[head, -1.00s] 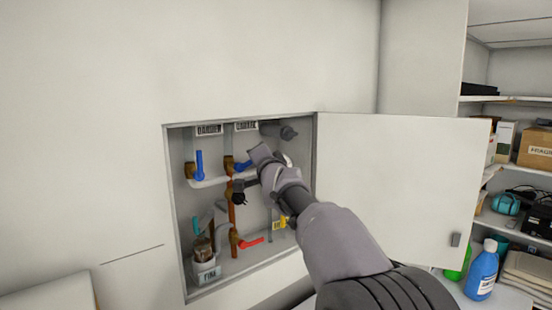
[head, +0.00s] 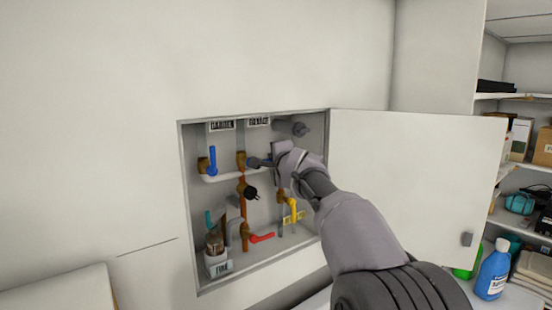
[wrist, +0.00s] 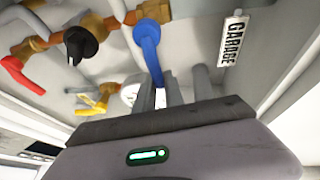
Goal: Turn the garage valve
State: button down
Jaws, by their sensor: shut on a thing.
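The garage valve has a brass body (head: 241,160) on the white pipe, below the right-hand label in the open wall cabinet. Its blue lever (wrist: 148,42) shows clearly in the wrist view, near the GARAGE label (wrist: 234,38). My gripper (head: 258,162) is just right of the valve body and points left at it. In the wrist view my gripper (wrist: 160,92) is shut on the far end of the blue lever. In the head view the lever is mostly hidden by my gripper.
Another blue lever (head: 213,160) stands upright to the left. A black knob (head: 251,193), red lever (head: 262,237) and yellow lever (head: 293,208) are below. A jar (head: 214,243) is at the cabinet's lower left. The open door (head: 415,185) stands right of my arm.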

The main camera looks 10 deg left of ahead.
jog(key=shift+a+f, duration=0.1)
jog(key=shift+a, duration=0.05)
jog(key=c, duration=1.4)
grip_release()
jog(key=shift+a, duration=0.2)
jog(key=shift+c, duration=0.2)
jog(key=shift+s+a, duration=0.1)
jog(key=shift+a, duration=0.15)
jog(key=shift+d, duration=0.35)
jog(key=b+v, duration=0.7)
jog(key=v, duration=1)
jog(key=shift+s+f, duration=0.1)
jog(key=shift+s, duration=0.05)
